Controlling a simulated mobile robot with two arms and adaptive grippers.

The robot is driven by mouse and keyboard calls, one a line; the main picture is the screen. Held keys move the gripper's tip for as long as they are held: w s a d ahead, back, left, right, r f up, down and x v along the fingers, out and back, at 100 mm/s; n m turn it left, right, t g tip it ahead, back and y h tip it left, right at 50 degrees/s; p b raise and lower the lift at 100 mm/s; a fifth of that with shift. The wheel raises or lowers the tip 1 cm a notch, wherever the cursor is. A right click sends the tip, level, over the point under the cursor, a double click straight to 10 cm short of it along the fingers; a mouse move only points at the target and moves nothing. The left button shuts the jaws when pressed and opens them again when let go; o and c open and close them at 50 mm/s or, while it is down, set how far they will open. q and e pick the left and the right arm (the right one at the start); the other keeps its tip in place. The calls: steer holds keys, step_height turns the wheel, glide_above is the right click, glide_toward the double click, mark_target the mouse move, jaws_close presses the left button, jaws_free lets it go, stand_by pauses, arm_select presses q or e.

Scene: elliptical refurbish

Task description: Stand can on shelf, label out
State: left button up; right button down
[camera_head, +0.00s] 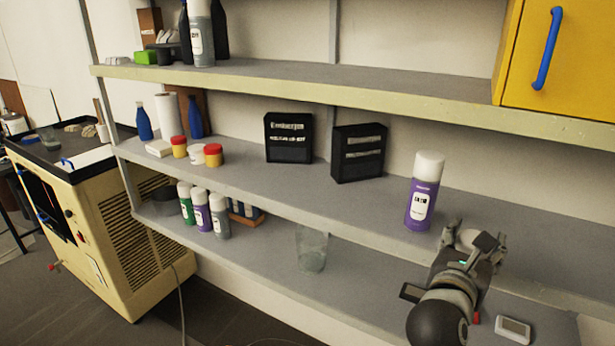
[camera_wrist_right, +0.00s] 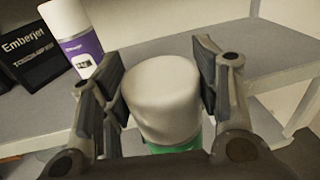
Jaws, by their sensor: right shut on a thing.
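My right gripper (camera_head: 472,245) is shut on a spray can with a white cap (camera_head: 466,239), at the right part of the middle shelf (camera_head: 330,195). In the right wrist view its jaws (camera_wrist_right: 165,85) sit on both sides of the white cap (camera_wrist_right: 162,102), and a strip of green body (camera_wrist_right: 175,147) shows below. The gripper hides most of the can's body and its label. I cannot tell whether its base touches the shelf. A purple can with a white cap (camera_head: 422,192) stands upright on the middle shelf, left of my gripper, label facing out. My left gripper is not in view.
Two black boxes (camera_head: 358,152) stand left of the purple can. Green, purple and grey cans (camera_head: 203,212) and a clear glass (camera_head: 312,250) stand on the lower shelf. A yellow cabinet (camera_head: 565,60) is above right. The middle shelf right of my gripper looks clear.

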steer(key=shift+m+g+h, duration=0.3)
steer(key=w+r, duration=0.1)
steer(key=r, duration=0.1)
steer(key=w+r, duration=0.1)
steer(key=r, duration=0.2)
steer(key=w+r+p, duration=0.1)
steer(key=r, duration=0.1)
steer(key=shift+w+a+r, duration=0.1)
steer(key=shift+a+r, duration=0.05)
steer(key=shift+r, duration=0.15)
steer(key=r+p+x, duration=0.1)
steer(key=p+x, duration=0.7)
steer(key=x, duration=1)
steer(key=shift+w+f, duration=0.1)
steer(key=shift+f, duration=0.15)
steer(key=c, duration=0.9)
jaws_free()
steer(key=shift+f, duration=0.15)
steer(key=o, duration=0.4)
steer(key=shift+r, duration=0.2)
